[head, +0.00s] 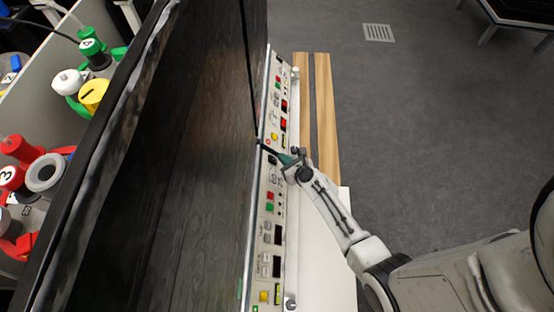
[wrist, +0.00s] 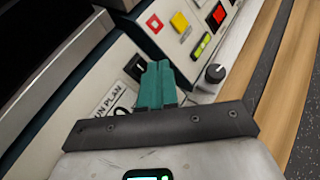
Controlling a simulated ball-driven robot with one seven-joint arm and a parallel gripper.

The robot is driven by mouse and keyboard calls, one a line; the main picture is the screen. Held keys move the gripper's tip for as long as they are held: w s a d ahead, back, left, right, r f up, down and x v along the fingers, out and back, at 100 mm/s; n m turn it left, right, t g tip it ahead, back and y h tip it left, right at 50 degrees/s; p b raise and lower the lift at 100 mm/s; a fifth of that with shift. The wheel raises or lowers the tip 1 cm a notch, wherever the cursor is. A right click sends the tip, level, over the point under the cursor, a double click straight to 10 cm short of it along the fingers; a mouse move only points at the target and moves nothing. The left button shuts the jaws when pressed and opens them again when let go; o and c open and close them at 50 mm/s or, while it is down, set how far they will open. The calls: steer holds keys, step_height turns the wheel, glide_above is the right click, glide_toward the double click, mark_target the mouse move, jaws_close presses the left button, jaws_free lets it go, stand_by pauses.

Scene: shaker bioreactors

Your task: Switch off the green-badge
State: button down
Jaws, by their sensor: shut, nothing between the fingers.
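My gripper (head: 284,158) has teal fingers and is pressed together, near the junction of two control panels. In the wrist view its shut fingers (wrist: 157,84) are in front of the panel face, beside a black switch (wrist: 134,67); I cannot tell whether they touch it. This switch also shows in the head view (head: 272,160), at the top end of the lower panel (head: 259,232). The upper panel (head: 277,95) carries a small red-edged badge (head: 267,142). A small green mark (head: 241,288) lies at the lower panel's left edge; I cannot tell whether it is a badge.
In the wrist view, a red button (wrist: 180,22), a yellow button (wrist: 216,15) and a black knob (wrist: 215,73) are near the fingers. Wooden planks (head: 326,110) run along the right side. Tall dark doors (head: 165,150) stand left. Grey floor is open at right.

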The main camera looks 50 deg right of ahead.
steer(key=shift+s+d+r, duration=0.1)
steer(key=shift+s+r, duration=0.05)
steer(key=shift+r, duration=0.1)
steer(key=r+p, duration=0.1)
steer(key=s+d+r+p, duration=0.2)
steer(key=shift+s+r, duration=0.2)
steer(key=shift+r, duration=0.15)
stand_by(0.8)
steer(key=s+a+r+n+g+y, duration=0.25)
steer(key=a+n, duration=0.45)
steer(key=n, duration=0.4)
steer(key=s+a+r+n+g+y, duration=0.15)
steer(key=a+r+n+y, duration=0.25)
steer(key=a+n, duration=0.45)
steer(key=s+d+r+n+g+h, duration=0.15)
steer(key=s+r+n+g, duration=0.25)
steer(key=s+r+n, duration=0.4)
steer(key=s+d+r+n+g+h, duration=0.1)
steer(key=s+r+n+g+h, duration=0.2)
steer(key=s+n, duration=0.6)
step_height(320, 180, up, 36)
steer(key=w+n+p, duration=0.1)
steer(key=w+p, duration=0.1)
steer(key=p, duration=3.4)
steer(key=shift+w+a+n+y+p, duration=0.2)
steer(key=shift+w+n+y+p, duration=0.1)
steer(key=shift+n+y, duration=0.1)
